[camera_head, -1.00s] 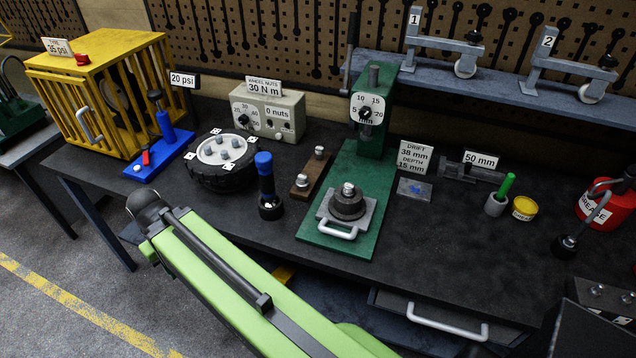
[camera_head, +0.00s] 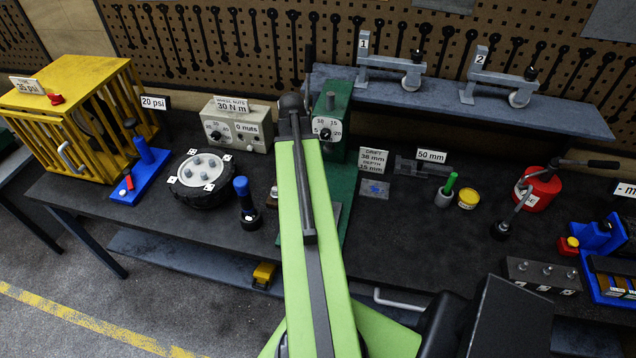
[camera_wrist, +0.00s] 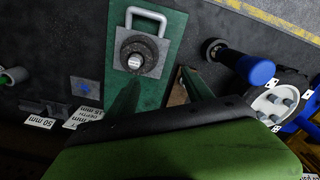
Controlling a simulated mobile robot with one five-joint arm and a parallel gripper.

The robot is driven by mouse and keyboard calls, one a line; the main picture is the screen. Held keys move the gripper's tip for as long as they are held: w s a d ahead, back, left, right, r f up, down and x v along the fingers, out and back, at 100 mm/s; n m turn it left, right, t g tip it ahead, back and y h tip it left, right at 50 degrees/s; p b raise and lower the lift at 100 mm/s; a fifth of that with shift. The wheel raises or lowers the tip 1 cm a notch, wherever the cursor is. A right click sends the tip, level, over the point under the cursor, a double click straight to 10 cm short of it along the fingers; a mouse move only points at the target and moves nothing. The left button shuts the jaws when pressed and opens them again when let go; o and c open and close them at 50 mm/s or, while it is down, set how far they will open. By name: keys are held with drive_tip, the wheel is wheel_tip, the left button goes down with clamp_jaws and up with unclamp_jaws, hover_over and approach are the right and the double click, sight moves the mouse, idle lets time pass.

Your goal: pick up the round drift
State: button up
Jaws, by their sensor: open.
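A brown drift block (camera_head: 272,196) stands left of the green press on the bench, mostly hidden behind my arm in the head view. In the wrist view a strip of the brown block (camera_wrist: 177,95) shows beside my right finger. I cannot make out the round drift itself in either current view. My gripper (camera_wrist: 158,78) is open and empty, its two dark fingers spread above the bench and the green press base (camera_wrist: 174,40). The head view hides the gripper behind my arm.
The press plate with a dark ring (camera_wrist: 138,51) lies near my left finger. A blue-handled tool (camera_head: 245,203) and a wheel (camera_head: 200,183) stand to the left. A green-handled pot (camera_head: 446,192) and red grease can (camera_head: 541,188) stand right.

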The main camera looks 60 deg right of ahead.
drive_tip(key=s+d+r+m, duration=0.1)
drive_tip(key=s+d+r, duration=0.1)
drive_tip(key=s+d, duration=0.25)
drive_tip(key=f+b, duration=1.2)
drive_tip(key=shift+a+f, duration=0.25)
drive_tip(key=shift+a, duration=0.05)
drive_tip(key=f+b, duration=0.5)
drive_tip(key=shift+s+d+f, duration=0.15)
drive_tip(key=shift+d, duration=0.1)
drive_tip(key=shift+r, duration=0.25)
clamp_jaws()
